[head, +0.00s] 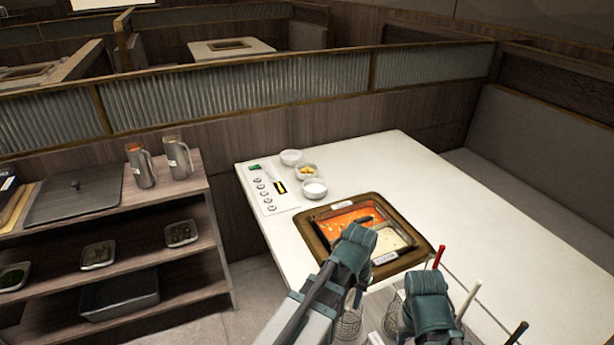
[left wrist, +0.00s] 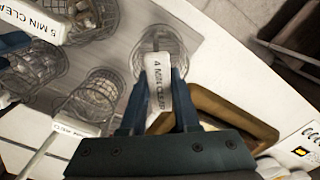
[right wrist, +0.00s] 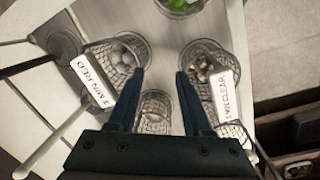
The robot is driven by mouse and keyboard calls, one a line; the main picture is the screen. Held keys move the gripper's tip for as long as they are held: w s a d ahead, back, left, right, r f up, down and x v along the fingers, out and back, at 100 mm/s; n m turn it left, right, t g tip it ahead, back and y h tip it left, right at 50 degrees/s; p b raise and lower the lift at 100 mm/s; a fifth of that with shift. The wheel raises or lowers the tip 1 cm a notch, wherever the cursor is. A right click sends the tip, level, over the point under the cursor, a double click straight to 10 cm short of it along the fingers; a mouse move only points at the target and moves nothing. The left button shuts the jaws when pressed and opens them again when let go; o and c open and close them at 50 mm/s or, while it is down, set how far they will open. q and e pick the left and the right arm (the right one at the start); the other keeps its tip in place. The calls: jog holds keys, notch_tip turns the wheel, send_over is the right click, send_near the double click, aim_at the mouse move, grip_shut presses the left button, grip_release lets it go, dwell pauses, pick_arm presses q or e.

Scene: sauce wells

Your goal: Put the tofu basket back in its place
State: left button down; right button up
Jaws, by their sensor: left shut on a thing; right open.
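My left gripper (head: 352,246) is shut on a white handle marked 4 MIN CLEAR (left wrist: 158,82). A wire basket (left wrist: 157,45) shows just beyond that handle in the left wrist view; I cannot make out any tofu in it. In the head view the left gripper is beside the near edge of the two-part hot pot (head: 352,216), which has red and pale broth. My right gripper (head: 428,312) is open and empty. In the right wrist view a wire basket (right wrist: 155,108) lies below and between its fingers, apart from them as far as I can tell.
Small bowls (head: 313,188) and a control panel (head: 268,188) are on the white table (head: 400,165). The table's right side is clear.

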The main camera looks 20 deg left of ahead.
pick_arm(q)
jog(key=shift+f+b, duration=0.3)
jog(key=shift+b, duration=0.05)
dwell(0.4)
grip_release()
dwell(0.6)
jog(key=shift+r, duration=0.1)
dwell(0.3)
jog(key=shift+r+p, duration=1.4)
jog(key=shift+p, duration=0.15)
notch_tip(320, 180, up, 8)
jog(key=p, duration=0.8)
jog(key=shift+r, duration=0.1)
